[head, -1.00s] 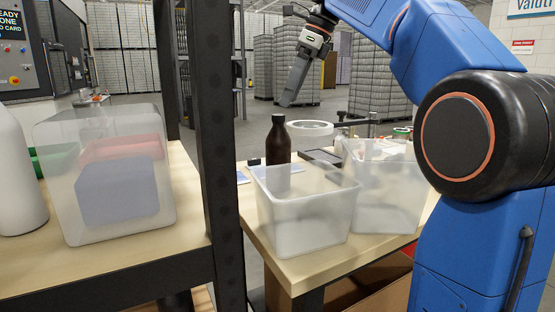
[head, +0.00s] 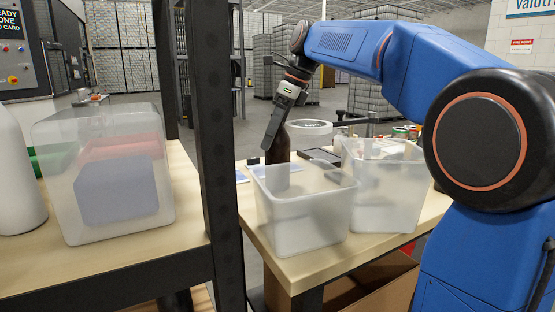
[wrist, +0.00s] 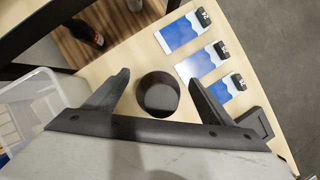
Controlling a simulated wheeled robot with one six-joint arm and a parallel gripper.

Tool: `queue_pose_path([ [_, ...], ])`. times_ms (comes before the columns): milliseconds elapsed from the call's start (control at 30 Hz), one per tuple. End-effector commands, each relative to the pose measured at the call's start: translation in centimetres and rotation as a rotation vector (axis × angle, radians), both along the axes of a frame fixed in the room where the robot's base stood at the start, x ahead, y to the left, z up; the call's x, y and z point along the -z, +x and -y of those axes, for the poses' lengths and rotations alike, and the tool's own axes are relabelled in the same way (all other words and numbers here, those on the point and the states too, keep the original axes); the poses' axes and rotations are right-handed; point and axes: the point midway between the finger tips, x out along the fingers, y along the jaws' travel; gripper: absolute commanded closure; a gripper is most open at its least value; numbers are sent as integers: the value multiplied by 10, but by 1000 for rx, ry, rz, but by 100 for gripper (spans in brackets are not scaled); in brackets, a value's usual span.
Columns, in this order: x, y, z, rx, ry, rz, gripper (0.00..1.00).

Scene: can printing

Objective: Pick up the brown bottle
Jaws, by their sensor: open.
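The brown bottle (head: 277,146) stands upright on the wooden table behind an empty translucent bin. In the wrist view the bottle (wrist: 158,95) shows from above as a dark round shape between the two fingers. My gripper (head: 272,138) is at the bottle's top in the head view and hides its neck and cap. In the wrist view my gripper (wrist: 157,83) is open, with one finger on each side of the bottle and a gap to each. I cannot tell how far down the fingers reach.
The translucent bin (head: 305,215) stands in front of the bottle, with a second bin (head: 385,190) to its right. Several blue-and-white cards (wrist: 181,33) with black clips lie beside the bottle. A dark post (head: 217,150) rises to the left.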

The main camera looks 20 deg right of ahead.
Motion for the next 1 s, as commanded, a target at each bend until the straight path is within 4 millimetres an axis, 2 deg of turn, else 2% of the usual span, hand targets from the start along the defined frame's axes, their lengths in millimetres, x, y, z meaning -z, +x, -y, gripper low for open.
queue_pose_path([
  [100, 7, 1, -2, 0, 0, 0, 24],
  [333, 8, 1, -3, 0, 0, 1, 24],
  [367, 8, 1, -3, 0, 0, 1, 29],
  [667, 8, 1, -3, 0, 0, 1, 100],
  [1000, 4, 2, -3, 0, 1, 3, 100],
])
